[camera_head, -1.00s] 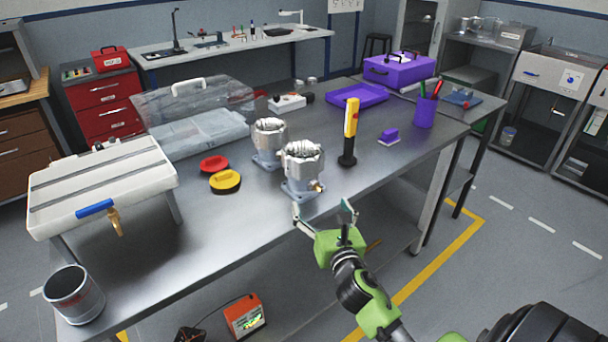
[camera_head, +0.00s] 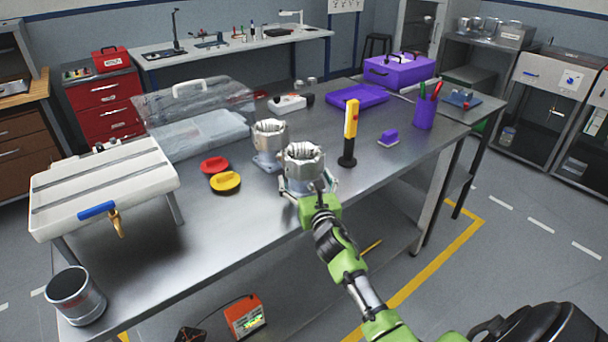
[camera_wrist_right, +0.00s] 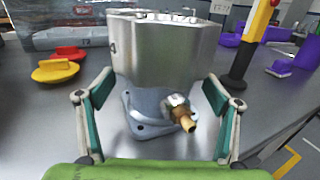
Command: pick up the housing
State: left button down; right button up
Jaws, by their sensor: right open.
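Two silver machined housings stand upright on the metal workbench. The nearer housing (camera_head: 303,162) is at the bench's front edge area, and the other housing (camera_head: 269,141) stands just behind it to the left. My right gripper (camera_head: 306,188) is open at the nearer housing's base. In the right wrist view the nearer housing (camera_wrist_right: 166,60) fills the middle, with a square flanged foot and a brass fitting (camera_wrist_right: 184,118) facing me. The open fingers of my right gripper (camera_wrist_right: 160,115) are on either side of its lower body, with gaps visible. My left gripper is not in view.
A yellow and black upright tool (camera_head: 350,132) stands close right of the housings. Red (camera_head: 213,165) and yellow (camera_head: 225,182) round pieces lie to the left. A white slotted stand (camera_head: 105,185) is farther left. The bench's front left area (camera_head: 200,235) is clear.

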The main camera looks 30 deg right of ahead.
jog(key=shift+x, duration=1.1)
jog(key=c, duration=1.7)
jog(key=shift+r, duration=0.15)
jog(key=c, duration=0.4)
jog(key=shift+r, duration=0.1)
